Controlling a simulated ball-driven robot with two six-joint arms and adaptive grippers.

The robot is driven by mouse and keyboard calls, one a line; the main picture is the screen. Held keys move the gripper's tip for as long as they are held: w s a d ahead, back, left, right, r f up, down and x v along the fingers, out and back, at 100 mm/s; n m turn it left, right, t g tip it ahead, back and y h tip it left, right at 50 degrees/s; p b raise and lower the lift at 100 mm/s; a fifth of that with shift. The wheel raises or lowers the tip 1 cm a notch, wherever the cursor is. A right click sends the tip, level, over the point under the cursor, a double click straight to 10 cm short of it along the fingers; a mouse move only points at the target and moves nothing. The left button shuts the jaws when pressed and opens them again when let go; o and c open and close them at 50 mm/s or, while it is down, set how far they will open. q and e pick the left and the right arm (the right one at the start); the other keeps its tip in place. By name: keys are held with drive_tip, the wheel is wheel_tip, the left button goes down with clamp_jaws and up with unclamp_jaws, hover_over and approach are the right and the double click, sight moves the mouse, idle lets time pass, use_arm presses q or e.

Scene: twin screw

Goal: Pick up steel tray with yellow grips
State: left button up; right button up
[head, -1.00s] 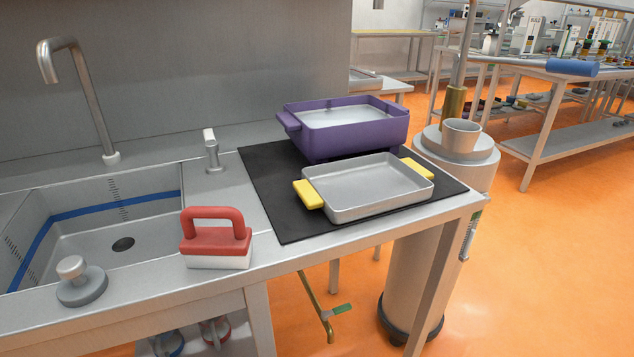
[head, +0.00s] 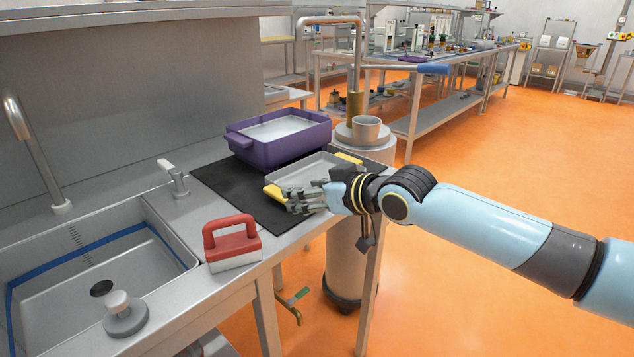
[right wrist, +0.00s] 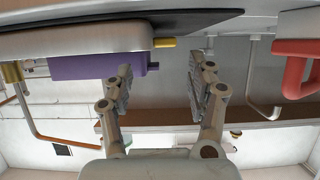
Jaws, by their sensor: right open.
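The steel tray (head: 305,168) with yellow grips lies on the black mat (head: 222,190) at the counter's right end. Its left yellow grip (head: 273,193) and far right yellow grip (head: 348,158) show in the head view. My right gripper (head: 288,199) is open, its fingers pointing left across the tray's near side, close to the left grip. The hand hides the tray's near right part. In the right wrist view the tray (right wrist: 80,42) and a yellow grip (right wrist: 165,42) are at the top, with open, empty fingers (right wrist: 160,72) below. My left gripper is not in view.
A purple pan (head: 280,148) stands directly behind the tray. A red-handled block (head: 232,243) sits on the counter left of the mat, beside the sink (head: 60,275). A cylinder with a cup (head: 366,129) stands beyond the counter's right end.

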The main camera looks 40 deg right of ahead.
sight(280, 192)
drive_tip(key=x, duration=0.3)
drive_tip(key=b+x, duration=0.1)
drive_tip(key=x, duration=0.3)
drive_tip(key=shift+w+a+f, duration=0.15)
drive_tip(key=shift+w+a, duration=0.1)
clamp_jaws()
